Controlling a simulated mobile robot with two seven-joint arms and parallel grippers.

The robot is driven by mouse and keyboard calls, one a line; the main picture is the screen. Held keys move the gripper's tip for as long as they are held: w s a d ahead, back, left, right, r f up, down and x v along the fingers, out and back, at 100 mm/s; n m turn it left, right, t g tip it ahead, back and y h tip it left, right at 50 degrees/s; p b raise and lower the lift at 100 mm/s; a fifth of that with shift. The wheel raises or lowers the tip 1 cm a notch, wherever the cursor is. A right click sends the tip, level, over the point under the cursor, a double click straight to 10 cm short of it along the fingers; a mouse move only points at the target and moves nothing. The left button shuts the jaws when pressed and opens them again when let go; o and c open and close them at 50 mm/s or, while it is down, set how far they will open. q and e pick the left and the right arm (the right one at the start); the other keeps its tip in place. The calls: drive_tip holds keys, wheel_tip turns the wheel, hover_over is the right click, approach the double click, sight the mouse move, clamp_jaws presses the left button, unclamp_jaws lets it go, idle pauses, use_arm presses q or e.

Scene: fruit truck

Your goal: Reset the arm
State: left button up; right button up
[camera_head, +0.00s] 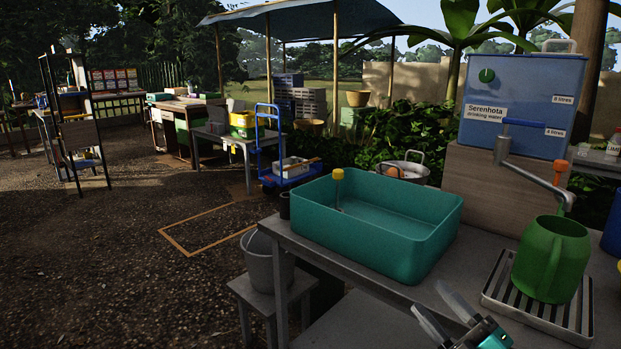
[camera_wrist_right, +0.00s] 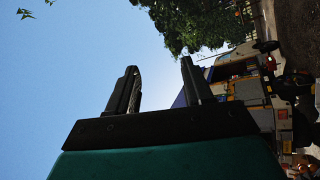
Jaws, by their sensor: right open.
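My right gripper (camera_head: 445,315) shows at the bottom right of the head view, in front of the grey table's near edge. Its two grey fingers are apart with nothing between them. In the right wrist view the same gripper (camera_wrist_right: 160,88) has both dark fingers spread, with sky between them and no object. A green jug (camera_head: 552,258) stands on a slatted metal drip tray (camera_head: 505,290), to the right of the gripper and apart from it. My left gripper is not in view.
A teal basin (camera_head: 375,255) sits on the grey table (camera_head: 462,262). A blue water container (camera_head: 525,105) with a tap lever (camera_head: 535,165) stands behind the jug. A metal bucket (camera_head: 268,265) stands on a low stool at the left. The gravel ground further left is mostly open.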

drive_tip(key=s+a+f+m+g+h+b, duration=0.2)
drive_tip(key=s+a+f+m+g+h, duration=0.15)
drive_tip(key=s+f+m, duration=0.7)
drive_tip(key=s+a+f+m+g+h+b, duration=0.25)
drive_tip(key=s+f+m+g+h, duration=0.35)
drive_tip(key=f, duration=0.8)
use_arm(q)
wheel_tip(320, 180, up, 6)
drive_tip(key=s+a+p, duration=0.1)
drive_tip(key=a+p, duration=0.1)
drive_tip(key=p, duration=1.1)
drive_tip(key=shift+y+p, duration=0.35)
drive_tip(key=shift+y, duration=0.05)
use_arm(e)
wheel_tip(320, 180, up, 8)
drive_tip(key=s+d+t, duration=0.1)
drive_tip(key=s+d, duration=0.1)
drive_tip(key=shift+d+r+m, duration=0.25)
drive_tip(key=shift+d+m, duration=0.1)
drive_tip(key=shift+d, duration=0.05)
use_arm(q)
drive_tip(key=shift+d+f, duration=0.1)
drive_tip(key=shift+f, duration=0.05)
use_arm(e)
drive_tip(key=shift+s+t, duration=0.1)
drive_tip(key=shift+t, duration=0.15)
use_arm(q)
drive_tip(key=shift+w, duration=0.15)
